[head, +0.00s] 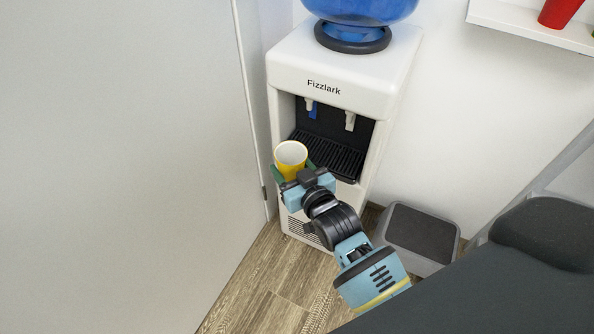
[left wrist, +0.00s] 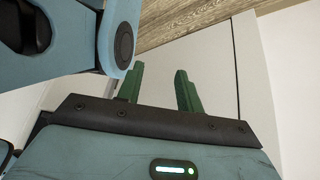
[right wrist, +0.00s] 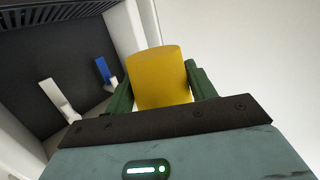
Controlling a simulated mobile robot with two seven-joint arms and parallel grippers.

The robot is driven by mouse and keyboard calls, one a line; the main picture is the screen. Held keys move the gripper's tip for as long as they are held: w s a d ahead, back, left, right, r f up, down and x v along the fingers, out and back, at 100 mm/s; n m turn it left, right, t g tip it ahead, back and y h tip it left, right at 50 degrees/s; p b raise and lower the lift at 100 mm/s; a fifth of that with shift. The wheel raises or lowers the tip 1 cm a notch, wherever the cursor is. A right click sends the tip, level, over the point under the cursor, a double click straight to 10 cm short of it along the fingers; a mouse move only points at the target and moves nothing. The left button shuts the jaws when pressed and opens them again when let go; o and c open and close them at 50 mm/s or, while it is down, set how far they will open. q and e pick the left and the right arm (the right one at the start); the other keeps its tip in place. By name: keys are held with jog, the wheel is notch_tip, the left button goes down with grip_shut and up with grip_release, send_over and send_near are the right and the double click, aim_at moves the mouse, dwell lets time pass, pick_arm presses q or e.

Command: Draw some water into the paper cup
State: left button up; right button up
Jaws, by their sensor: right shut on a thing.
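The yellow paper cup (head: 290,158) with a white inside is upright in the head view, in front of the dispenser's bay. My right gripper (head: 296,170) is shut on the cup, and in the right wrist view its green fingers stand on both sides of the yellow cup (right wrist: 160,78). The white water dispenser (head: 330,65) has a blue tap (head: 312,109) and a white tap (head: 350,120) above a black drip tray (head: 330,153). Both taps are above and to the right of the cup. My left gripper (left wrist: 158,85) is open and empty in the left wrist view.
A blue water bottle (head: 362,8) sits on top of the dispenser. A grey step bin or box (head: 405,262) stands on the floor to its right. A grey wall or door panel (head: 130,150) is close on the left. A white shelf (head: 530,32) holds a red cup (head: 560,12).

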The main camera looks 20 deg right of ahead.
jog(key=w+f+b, duration=0.4)
jog(key=f+b, duration=0.1)
jog(key=shift+w+a+f, duration=0.2)
jog(key=shift+w+a, duration=0.05)
jog(key=shift+w, duration=0.15)
jog(key=shift+w+d, duration=0.1)
